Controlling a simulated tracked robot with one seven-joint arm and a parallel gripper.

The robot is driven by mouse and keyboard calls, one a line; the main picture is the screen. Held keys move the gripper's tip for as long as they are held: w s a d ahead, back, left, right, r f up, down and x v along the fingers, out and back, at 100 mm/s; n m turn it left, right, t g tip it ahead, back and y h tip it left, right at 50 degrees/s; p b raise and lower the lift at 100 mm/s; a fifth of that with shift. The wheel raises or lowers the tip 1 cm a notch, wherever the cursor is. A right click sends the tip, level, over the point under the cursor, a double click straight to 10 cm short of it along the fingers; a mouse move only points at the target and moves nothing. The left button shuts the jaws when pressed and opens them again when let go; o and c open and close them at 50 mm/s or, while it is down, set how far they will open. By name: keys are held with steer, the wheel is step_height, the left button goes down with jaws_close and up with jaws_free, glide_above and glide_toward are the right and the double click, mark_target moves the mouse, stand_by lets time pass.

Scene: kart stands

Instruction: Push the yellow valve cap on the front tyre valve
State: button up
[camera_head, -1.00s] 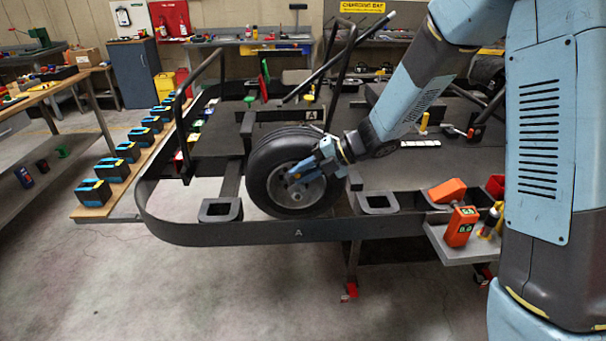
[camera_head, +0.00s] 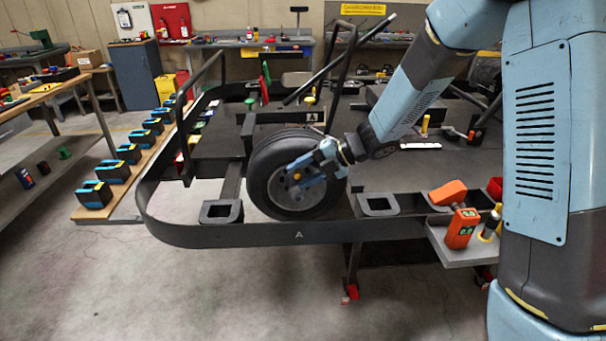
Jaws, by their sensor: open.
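The front tyre (camera_head: 262,186) is a black wheel with a grey rim, mounted upright on the kart frame. My gripper (camera_head: 297,174) is in front of the rim, with its blue fingers apart, one above the other, pointing left. A small yellow spot, which looks like the valve cap (camera_head: 297,177), shows at the fingertips. I cannot tell whether it lies between the fingers or touches one. The valve stem is too small to make out, and my gripper hides part of the rim.
The black kart frame (camera_head: 240,236) curves around the wheel on the left and front. A side shelf (camera_head: 455,255) at right bears an orange handheld device (camera_head: 461,229) and small bottles. A plank with several black-and-blue boxes stands at left. The floor in front is clear.

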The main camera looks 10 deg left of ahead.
steer(key=v, duration=1.3)
steer(key=shift+d+r, duration=0.2)
steer(key=shift+d, duration=0.1)
steer(key=shift+w, duration=0.15)
steer(key=w+d+r+m+t+h, duration=0.3)
steer(key=w+d+r+m+t, duration=0.45)
steer(key=r+m+t, duration=0.3)
steer(key=s+d+r+m+t+h, duration=0.2)
steer(key=d+r+m+h, duration=0.15)
steer(key=d+m, duration=0.2)
steer(key=s+d+r+m+t+h, duration=0.2)
steer(key=s+d+r+m+h, duration=0.15)
steer(key=d+m, duration=0.2)
steer(key=s+d+f+m+g+h, duration=0.2)
steer(key=s+d+m+g+h, duration=0.15)
steer(key=s+d+m, duration=0.5)
steer(key=s+a+f+m+g+y, duration=0.1)
steer(key=s+a+f+m+g, duration=0.1)
steer(key=s, duration=0.6)
steer(key=s+a+f+m+g, duration=0.1)
steer(key=s+m, duration=0.3)
steer(key=s, duration=0.4)
steer(key=shift+s+a+f+g+y, duration=0.35)
steer(key=shift+f+g, duration=0.15)
steer(key=shift+f, duration=0.3)
